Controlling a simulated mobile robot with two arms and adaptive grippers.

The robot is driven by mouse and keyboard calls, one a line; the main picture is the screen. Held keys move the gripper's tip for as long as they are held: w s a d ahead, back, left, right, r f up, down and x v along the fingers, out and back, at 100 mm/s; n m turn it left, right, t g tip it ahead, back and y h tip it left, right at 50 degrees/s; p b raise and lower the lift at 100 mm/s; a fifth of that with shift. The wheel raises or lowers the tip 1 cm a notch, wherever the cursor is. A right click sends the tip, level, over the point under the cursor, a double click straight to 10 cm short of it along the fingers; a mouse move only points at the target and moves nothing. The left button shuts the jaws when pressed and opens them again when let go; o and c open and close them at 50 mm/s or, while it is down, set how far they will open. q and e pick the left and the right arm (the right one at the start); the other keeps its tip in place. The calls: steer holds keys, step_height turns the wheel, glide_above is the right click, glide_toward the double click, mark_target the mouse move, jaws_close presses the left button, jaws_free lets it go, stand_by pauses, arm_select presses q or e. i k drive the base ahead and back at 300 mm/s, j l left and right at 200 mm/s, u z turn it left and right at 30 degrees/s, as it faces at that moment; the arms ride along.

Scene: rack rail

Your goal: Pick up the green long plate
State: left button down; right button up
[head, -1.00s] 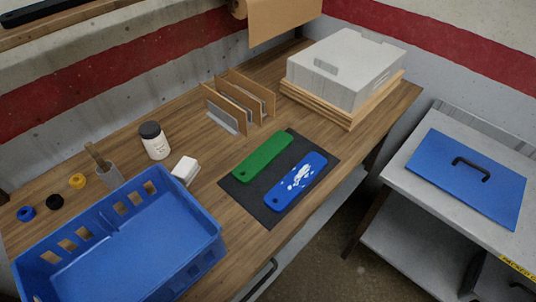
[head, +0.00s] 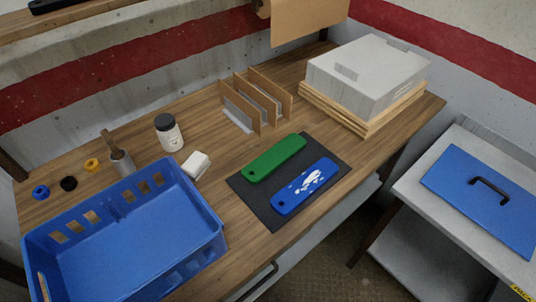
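The green long plate (head: 274,158) lies flat on a dark mat (head: 262,207) on the wooden table, with a small hole near its lower left end. A blue long plate (head: 305,187) with white patches on its top lies beside it on the same mat, nearer the table's front edge. The two plates lie roughly parallel and a little apart. Neither gripper shows in the head view.
A blue crate (head: 214,229) stands at the left front. A white jar (head: 169,136), a white block (head: 196,165) and a wooden rack (head: 262,108) stand behind. A grey box (head: 367,75) sits at the back right. A grey cart with a blue lid (head: 482,197) stands right.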

mark_target(262, 166)
steer(key=l+u, duration=0.85)
steer(key=k+l+u, duration=0.2)
steer(key=l+u, duration=0.2)
steer(key=l, duration=0.15)
